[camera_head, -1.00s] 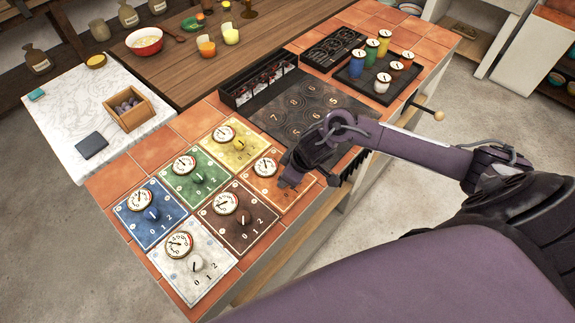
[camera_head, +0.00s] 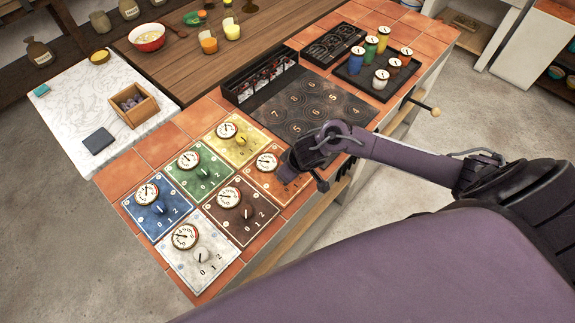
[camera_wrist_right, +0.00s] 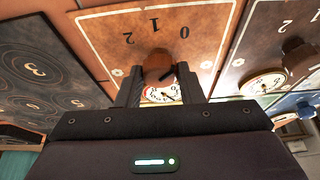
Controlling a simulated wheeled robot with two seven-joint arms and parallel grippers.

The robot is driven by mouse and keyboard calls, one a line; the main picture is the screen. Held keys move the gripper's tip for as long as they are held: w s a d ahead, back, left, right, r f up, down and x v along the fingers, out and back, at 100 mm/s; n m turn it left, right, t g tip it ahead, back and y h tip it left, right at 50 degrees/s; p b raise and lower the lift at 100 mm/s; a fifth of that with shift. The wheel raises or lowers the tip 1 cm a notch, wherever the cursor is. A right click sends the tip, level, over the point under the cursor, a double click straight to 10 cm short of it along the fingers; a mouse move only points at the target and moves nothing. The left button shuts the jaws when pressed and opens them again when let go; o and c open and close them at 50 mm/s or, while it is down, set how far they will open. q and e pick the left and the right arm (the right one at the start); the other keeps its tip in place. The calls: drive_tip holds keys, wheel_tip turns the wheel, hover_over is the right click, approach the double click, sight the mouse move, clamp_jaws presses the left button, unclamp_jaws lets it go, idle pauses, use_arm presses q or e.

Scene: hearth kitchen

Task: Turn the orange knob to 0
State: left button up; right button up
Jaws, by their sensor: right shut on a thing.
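The orange panel (camera_head: 262,180) lies on the tiled counter, with a round white gauge (camera_head: 266,161) at its upper left. My right gripper (camera_head: 286,176) is over the panel's right part and hides its knob in the head view. In the right wrist view the orange-brown knob (camera_wrist_right: 158,66) stands between the two dark fingertips of the right gripper (camera_wrist_right: 160,84), which is shut on it. The numbers 0, 1 and 2 on the orange panel (camera_wrist_right: 205,45) appear upside down there. I cannot tell which number the knob points to. My left gripper is not in view.
Yellow (camera_head: 235,152), green (camera_head: 184,183), brown (camera_head: 250,226), blue (camera_head: 143,217) and white panels (camera_head: 190,268) with knobs surround the orange one. A dark hob (camera_head: 315,108) lies beyond it. Coloured jars stand on a black tray (camera_head: 349,77) farther back.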

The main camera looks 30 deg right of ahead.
drive_tip(key=o, duration=1)
drive_tip(key=shift+c, duration=0.2)
drive_tip(key=v, duration=0.8)
drive_tip(key=shift+p, duration=0.35)
drive_tip(key=shift+f, duration=0.1)
